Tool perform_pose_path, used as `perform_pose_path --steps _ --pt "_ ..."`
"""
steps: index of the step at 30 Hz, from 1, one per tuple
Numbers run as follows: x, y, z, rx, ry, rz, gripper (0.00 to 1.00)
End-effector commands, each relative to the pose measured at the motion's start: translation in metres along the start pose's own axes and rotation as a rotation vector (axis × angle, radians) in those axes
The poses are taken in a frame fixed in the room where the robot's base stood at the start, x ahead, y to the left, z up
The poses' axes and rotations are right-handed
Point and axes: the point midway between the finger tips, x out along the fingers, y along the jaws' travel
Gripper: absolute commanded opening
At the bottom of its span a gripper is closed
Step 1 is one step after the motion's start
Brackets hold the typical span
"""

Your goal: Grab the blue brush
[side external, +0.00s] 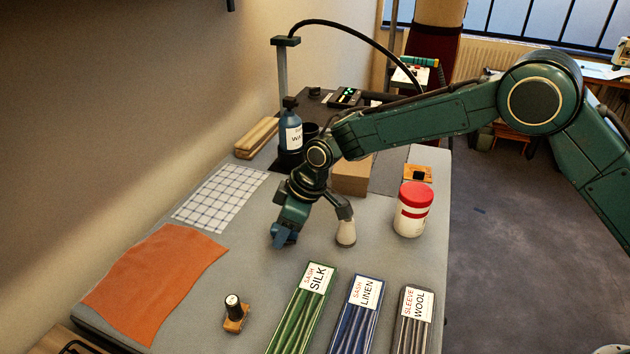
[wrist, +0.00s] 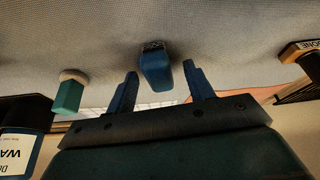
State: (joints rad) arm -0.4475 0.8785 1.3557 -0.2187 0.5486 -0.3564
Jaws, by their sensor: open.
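In the wrist view a blue block-like handle with a speckled end, which looks like the blue brush (wrist: 156,70), stands between and beyond my two open fingertips. My gripper (wrist: 160,80) has a gap on each side of it, and no contact shows. In the side view my gripper (side external: 284,232) points down close over the grey table, left of a pale, flared piece. The brush cannot be told apart from the blue fingers there.
A teal piece with a tan round end (wrist: 70,92) stands left in the wrist view. In the side view a red-lidded jar (side external: 413,210) stands right, a blue bottle (side external: 290,132) behind, an orange cloth (side external: 155,280) left, and labelled trays (side external: 303,310) in front.

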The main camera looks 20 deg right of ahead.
Motion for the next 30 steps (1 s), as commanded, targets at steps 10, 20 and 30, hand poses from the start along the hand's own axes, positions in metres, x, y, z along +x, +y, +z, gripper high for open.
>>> perform_pose_path --steps 10,20,30 --pt "0.0063 0.0001 0.0 0.001 0.0 0.001 0.53" --pt "0.0061 0.0002 0.0001 0.001 0.0 0.001 0.41" --pt "0.0059 0.0002 0.0 0.001 0.0 0.001 0.04"
